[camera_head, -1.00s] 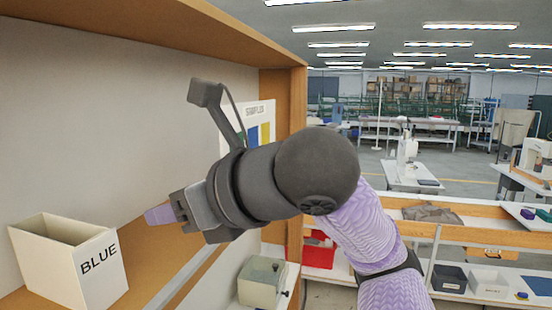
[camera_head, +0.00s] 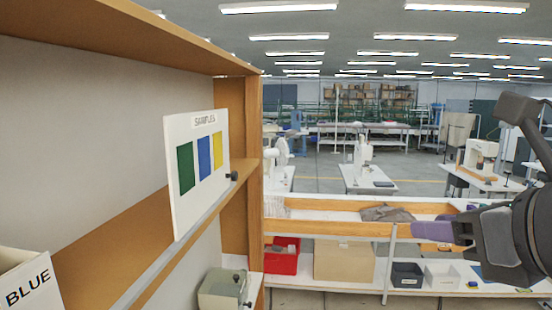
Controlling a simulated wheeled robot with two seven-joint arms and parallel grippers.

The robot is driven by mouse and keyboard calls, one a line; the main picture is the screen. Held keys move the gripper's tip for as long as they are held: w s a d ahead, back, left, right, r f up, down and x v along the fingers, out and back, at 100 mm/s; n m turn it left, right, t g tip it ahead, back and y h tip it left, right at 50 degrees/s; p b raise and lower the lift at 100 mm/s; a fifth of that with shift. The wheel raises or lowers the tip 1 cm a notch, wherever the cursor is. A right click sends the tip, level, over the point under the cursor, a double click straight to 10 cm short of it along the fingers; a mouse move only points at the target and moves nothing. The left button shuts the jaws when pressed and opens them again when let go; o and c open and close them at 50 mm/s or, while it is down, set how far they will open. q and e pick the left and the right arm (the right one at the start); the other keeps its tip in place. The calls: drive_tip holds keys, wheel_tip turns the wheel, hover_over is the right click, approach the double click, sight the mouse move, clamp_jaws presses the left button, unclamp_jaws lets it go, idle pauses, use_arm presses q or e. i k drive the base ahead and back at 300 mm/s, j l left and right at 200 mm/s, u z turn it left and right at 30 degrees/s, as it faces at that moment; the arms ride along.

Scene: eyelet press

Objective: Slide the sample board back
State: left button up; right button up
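The sample board (camera_head: 187,205) is a white upright panel labelled SAMPLES with green, blue and yellow swatches. It stands at the front edge of the shelf (camera_head: 105,255), left of the wooden end upright. A dark knob (camera_head: 232,177) shows at its right side. My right gripper (camera_head: 432,232) is at the right edge of the view, pointing left, with purple fingertips. It is well clear of the board and holds nothing that I can see. Its finger gap cannot be made out. My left gripper is not in view.
A white bin marked BLUE (camera_head: 32,283) is at the lower left. A grey-green box (camera_head: 223,290) sits on a lower shelf below the board. The wooden end upright (camera_head: 253,150) stands right of the board. Open space lies between the board and my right gripper.

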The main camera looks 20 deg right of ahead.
sight(197, 144)
drive_tip(key=i+l+u, duration=0.4)
drive_tip(key=l, duration=0.15)
drive_tip(key=i+l+u, duration=0.4)
drive_tip(key=l, duration=0.25)
drive_tip(key=l+u, duration=0.2)
drive_tip(key=i+l, duration=0.05)
drive_tip(key=l, duration=0.05)
